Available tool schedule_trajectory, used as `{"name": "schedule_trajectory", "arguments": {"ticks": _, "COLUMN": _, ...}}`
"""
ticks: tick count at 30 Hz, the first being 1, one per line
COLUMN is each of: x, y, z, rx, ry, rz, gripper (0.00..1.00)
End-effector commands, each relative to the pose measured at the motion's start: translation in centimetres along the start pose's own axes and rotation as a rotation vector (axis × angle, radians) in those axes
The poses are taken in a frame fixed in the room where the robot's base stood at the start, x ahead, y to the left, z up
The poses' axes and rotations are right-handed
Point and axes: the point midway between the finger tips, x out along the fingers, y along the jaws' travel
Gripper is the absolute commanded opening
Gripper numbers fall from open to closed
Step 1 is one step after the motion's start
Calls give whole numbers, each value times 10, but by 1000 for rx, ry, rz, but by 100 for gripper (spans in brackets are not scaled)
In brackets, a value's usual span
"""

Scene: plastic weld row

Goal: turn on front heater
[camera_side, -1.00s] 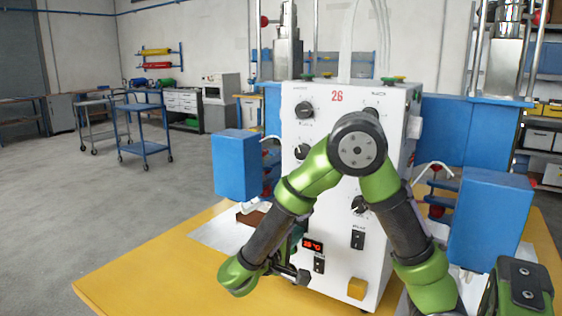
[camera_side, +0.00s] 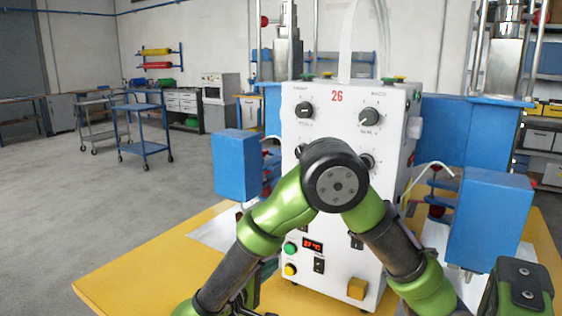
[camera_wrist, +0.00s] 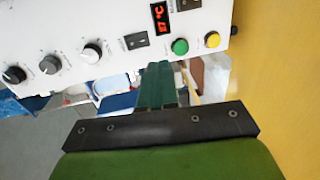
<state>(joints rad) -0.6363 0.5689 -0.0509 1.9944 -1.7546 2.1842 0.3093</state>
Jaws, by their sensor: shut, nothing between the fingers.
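The white control box (camera_side: 335,220) carries a lit red display (camera_side: 313,245) that seems to read 27 °C. A black rocker switch (camera_side: 319,266) sits just below it; a second switch (camera_side: 356,242) is partly hidden by my arm. I cannot read which is the front heater, nor either switch's position. The wrist view shows the display (camera_wrist: 160,18), one switch (camera_wrist: 135,41) and another (camera_wrist: 187,4) at the top edge. My gripper (camera_wrist: 158,70) has its dark green fingers together and empty, apart from the panel. In the side view it is mostly hidden behind my arm.
A green button (camera_side: 290,249) and yellow button (camera_side: 291,270) sit left of the display. Several black knobs (camera_side: 369,117) are higher on the panel. Blue boxes (camera_side: 236,165) flank it. The yellow table (camera_side: 130,270) is clear at front left.

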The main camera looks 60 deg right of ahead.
Motion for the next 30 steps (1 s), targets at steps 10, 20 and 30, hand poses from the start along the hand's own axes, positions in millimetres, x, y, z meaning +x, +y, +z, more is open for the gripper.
{"name": "schedule_trajectory", "arguments": {"ticks": 10, "x": -27, "y": -7, "z": 0, "rx": 0, "ry": -1, "rz": -1, "gripper": 0}}
{"name": "schedule_trajectory", "arguments": {"ticks": 20, "x": -27, "y": -8, "z": -3, "rx": -21, "ry": 14, "rz": -7, "gripper": 0}}
{"name": "schedule_trajectory", "arguments": {"ticks": 30, "x": -12, "y": -42, "z": 38, "rx": -314, "ry": -38, "rz": -476, "gripper": 0}}
